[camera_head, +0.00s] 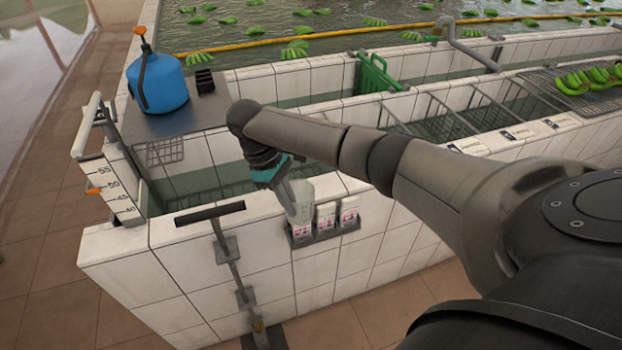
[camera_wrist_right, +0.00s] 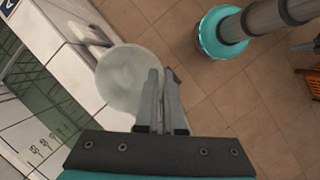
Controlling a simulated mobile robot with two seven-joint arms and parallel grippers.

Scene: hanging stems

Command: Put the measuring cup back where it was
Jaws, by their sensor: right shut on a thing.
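The measuring cup (camera_head: 301,196) is pale and translucent. It appears at the left end of a small dark rack (camera_head: 324,233) on the tiled wall's outer face. My right gripper (camera_head: 289,197) is shut on the cup. In the right wrist view, the cup (camera_wrist_right: 128,80) shows as a round cloudy shape beside my closed fingers (camera_wrist_right: 160,100). I cannot tell whether the cup's base rests in the rack or hangs just above it. My left gripper is not identifiable in either view.
Two white containers with pink labels (camera_head: 326,214) stand in the rack, just right of the cup. A dark T-handled tool (camera_head: 210,212) hangs on the wall to the left. A blue tank (camera_head: 158,82) stands on a grey counter (camera_head: 180,121). Tiled floor lies below the wall.

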